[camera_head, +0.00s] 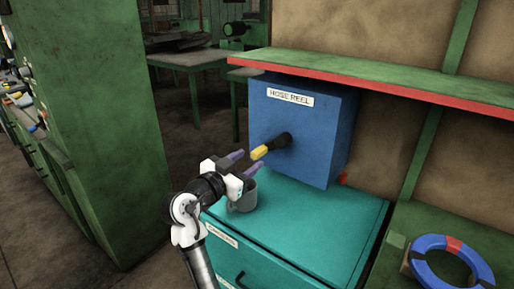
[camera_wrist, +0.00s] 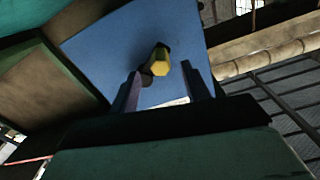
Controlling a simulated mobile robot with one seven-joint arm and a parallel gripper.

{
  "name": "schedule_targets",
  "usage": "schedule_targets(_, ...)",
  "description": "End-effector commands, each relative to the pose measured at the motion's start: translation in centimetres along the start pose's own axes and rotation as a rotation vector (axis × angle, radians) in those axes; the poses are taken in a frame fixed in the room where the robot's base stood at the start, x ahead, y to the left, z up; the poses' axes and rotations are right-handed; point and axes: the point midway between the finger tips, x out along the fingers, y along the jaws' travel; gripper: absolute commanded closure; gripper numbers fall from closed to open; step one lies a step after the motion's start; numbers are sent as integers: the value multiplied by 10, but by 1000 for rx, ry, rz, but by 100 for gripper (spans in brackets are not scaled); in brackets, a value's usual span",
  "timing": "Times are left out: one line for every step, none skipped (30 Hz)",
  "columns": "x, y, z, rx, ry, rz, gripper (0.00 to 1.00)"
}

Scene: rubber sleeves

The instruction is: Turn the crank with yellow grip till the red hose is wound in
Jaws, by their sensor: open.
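The blue hose reel box (camera_head: 310,145) with a "HOSE REEL" label stands on a teal cabinet. A black crank with a yellow grip (camera_head: 260,152) sticks out of its front face. My gripper (camera_head: 243,164) is open, its two purple fingers pointing at the yellow grip from the left. In the wrist view the yellow grip (camera_wrist: 161,67) shows end-on, beyond and between the fingertips (camera_wrist: 163,82); I cannot tell whether it lies within their reach. A small red bit (camera_head: 343,178) shows at the box's lower right edge; I cannot tell if it is the red hose.
A grey mug (camera_head: 243,197) stands on the teal cabinet (camera_head: 330,222), just below my gripper. A green shelf with a red edge (camera_head: 400,92) hangs over the box. A blue ring with a red part (camera_head: 440,272) lies at right.

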Motion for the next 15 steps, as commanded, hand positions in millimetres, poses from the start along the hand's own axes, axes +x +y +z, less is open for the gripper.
schedule_targets(11,0,-4,-2,0,4,53)
schedule_targets(17,0,-3,-1,0,4,53)
schedule_targets(24,0,-3,-1,0,4,53)
schedule_targets(28,1,-3,-1,0,4,53)
schedule_targets(32,0,-3,-1,0,3,53)
schedule_targets(37,0,-2,0,0,2,53)
schedule_targets(40,0,-2,0,0,2,53)
schedule_targets(43,0,-2,1,1,1,53)
schedule_targets(46,0,-2,1,0,1,53)
schedule_targets(47,0,-2,1,0,1,53)
schedule_targets(49,0,-1,1,0,1,53)
schedule_targets(50,0,-1,1,1,0,53)
schedule_targets(51,0,-1,1,1,0,53)
schedule_targets(51,0,-1,1,1,0,53)
schedule_targets(51,0,0,1,1,-1,53)
